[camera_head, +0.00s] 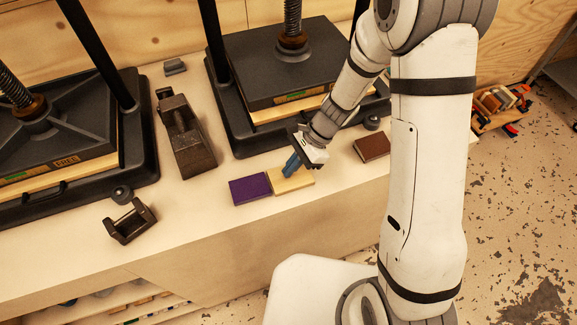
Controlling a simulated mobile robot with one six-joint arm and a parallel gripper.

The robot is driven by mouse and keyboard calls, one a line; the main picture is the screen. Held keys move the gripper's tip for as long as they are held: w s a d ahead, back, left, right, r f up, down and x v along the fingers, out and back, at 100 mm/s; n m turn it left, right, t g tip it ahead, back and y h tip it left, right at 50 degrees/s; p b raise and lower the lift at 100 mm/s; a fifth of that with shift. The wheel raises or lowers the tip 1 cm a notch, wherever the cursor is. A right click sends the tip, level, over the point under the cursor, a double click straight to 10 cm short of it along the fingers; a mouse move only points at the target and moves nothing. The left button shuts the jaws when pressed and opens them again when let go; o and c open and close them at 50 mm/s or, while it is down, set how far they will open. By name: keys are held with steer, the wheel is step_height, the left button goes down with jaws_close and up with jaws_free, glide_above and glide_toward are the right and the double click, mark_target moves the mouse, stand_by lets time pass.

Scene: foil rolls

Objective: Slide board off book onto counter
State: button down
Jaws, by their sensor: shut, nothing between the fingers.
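A pale wooden board (294,184) lies near the counter's front edge. A purple book (250,190) lies flat directly to its left. The board's left edge meets the book's right edge; I cannot tell whether it still overlaps the book. My gripper (289,169) points down with its blue fingers shut and empty. The fingertips are at the left part of the board's top, near the book, and appear to touch or nearly touch it. They hide a little of the board's back left part.
The pale counter (215,222) has a brown book (372,147) at right and a dark metal tool (186,135) at left. Black presses (283,72) stand behind. A small black holder (130,222) sits at front left. Clear counter lies between the board and the brown book.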

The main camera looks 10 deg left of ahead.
steer(key=shift+w+d+f, duration=0.15)
steer(key=shift+d+f, duration=0.25)
steer(key=shift+d, duration=0.3)
steer(key=shift+r, duration=0.1)
steer(key=shift+w+a+r+p, duration=0.1)
steer(key=shift+w+r+p, duration=0.1)
steer(key=shift+r+p, duration=0.4)
steer(key=shift+s, duration=0.15)
steer(key=shift+w+d+b, duration=0.2)
steer(key=shift+d+b, duration=0.1)
steer(key=shift+d, duration=0.05)
steer(key=w+d, duration=0.2)
steer(key=d, duration=0.1)
steer(key=w+d+b, duration=0.1)
steer(key=w+d, duration=0.1)
steer(key=d, duration=0.1)
steer(key=w+d+b, duration=0.1)
steer(key=w+d, duration=0.1)
steer(key=d, duration=0.1)
steer(key=shift+w+r, duration=0.15)
steer(key=shift+w, duration=0.25)
